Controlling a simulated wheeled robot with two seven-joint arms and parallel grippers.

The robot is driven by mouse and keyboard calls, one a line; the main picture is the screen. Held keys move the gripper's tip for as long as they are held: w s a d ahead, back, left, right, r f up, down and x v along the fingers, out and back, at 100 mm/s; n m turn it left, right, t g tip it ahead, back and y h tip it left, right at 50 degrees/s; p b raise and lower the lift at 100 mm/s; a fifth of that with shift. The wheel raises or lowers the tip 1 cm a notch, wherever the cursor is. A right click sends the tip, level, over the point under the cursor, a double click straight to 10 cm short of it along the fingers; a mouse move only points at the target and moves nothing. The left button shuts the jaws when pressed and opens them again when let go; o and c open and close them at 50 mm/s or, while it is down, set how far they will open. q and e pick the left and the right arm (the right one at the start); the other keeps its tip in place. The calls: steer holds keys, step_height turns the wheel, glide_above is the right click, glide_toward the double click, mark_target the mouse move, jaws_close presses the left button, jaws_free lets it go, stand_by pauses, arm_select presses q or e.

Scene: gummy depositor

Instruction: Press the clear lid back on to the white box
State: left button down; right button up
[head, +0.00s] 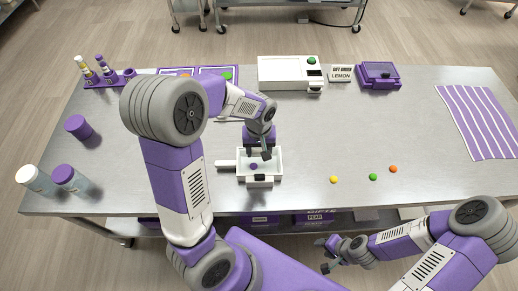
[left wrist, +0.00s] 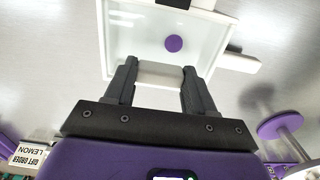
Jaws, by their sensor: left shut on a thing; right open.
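The white box (head: 241,178) stands on the metal table near its front middle, with a white handle on its left and a black piece on its front. A purple gummy (head: 253,166) lies inside; it also shows in the left wrist view (left wrist: 173,43). My left gripper (head: 262,154) is at the box's back side, pointing down. In the left wrist view its fingers are shut on a white block (left wrist: 160,73), which looks like the clear lid's grip. The clear pane is hard to make out, so I cannot tell how it seats. My right gripper (head: 324,256) is open and empty, off the table's front edge.
Yellow (head: 334,180), green (head: 373,177) and orange (head: 393,169) gummies lie to the right. A white machine (head: 285,72), a lemon order sign (head: 341,73) and a purple box (head: 378,77) stand at the back. Jars stand at the left; a striped mat (head: 478,120) lies right.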

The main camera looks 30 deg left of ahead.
mark_target(259, 151)
arm_select(q)
steer(key=shift+f, duration=0.3)
steer(key=shift+c, duration=1.5)
jaws_free()
steer(key=shift+r+p, duration=1)
steer(key=shift+r, duration=2.85)
steer(key=shift+r, duration=0.1)
